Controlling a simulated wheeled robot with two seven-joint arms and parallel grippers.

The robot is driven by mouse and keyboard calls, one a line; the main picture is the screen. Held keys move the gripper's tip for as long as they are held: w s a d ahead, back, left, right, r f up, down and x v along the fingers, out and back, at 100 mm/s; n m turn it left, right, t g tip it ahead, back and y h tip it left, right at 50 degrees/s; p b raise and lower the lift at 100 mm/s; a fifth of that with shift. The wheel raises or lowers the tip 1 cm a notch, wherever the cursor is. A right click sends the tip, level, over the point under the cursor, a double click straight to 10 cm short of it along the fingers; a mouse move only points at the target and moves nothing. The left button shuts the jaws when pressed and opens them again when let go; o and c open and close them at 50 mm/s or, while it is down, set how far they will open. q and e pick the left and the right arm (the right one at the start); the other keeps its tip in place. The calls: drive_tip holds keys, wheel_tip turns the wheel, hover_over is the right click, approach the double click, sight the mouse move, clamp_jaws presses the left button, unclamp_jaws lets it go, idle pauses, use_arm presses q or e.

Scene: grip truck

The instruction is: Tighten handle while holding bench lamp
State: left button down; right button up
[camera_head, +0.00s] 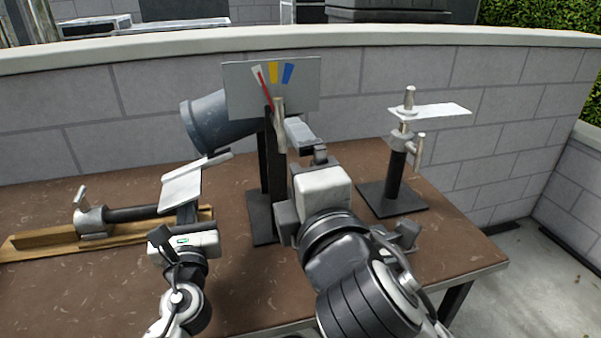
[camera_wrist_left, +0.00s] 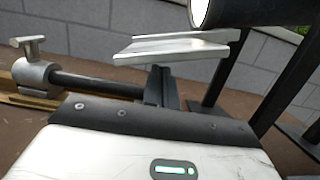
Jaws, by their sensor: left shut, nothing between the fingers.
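The bench lamp (camera_head: 212,118) is a blue-grey cone pointing left on a dark stand (camera_head: 263,165); part of its round rim (camera_wrist_left: 205,10) shows at the top of the left wrist view. A pale upright peg, which looks like the handle (camera_head: 279,112), stands in front of the lamp's panel. My left gripper (camera_head: 190,182) is shut and empty, below and in front of the lamp, apart from it; its pale fingers also show in the left wrist view (camera_wrist_left: 175,46). My right gripper (camera_head: 303,136) is just right of the handle; its fingers are partly hidden, and contact is unclear.
A grey panel (camera_head: 305,95) has white, yellow and blue marks; its red needle leans left towards white. A clamp (camera_head: 92,216) with a dark bar lies on wood at left. Another stand (camera_head: 396,178) with a pale plate is at right. A block wall (camera_head: 60,110) backs the table.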

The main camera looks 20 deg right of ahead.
use_arm(q)
drive_tip(key=shift+f+b, duration=1)
drive_tip(key=shift+f, duration=0.2)
drive_tip(key=shift+s, duration=0.3)
drive_tip(key=s+p, duration=0.2)
drive_tip(key=s, duration=0.9)
drive_tip(key=shift+s+p, duration=0.35)
drive_tip(key=shift+s, duration=0.4)
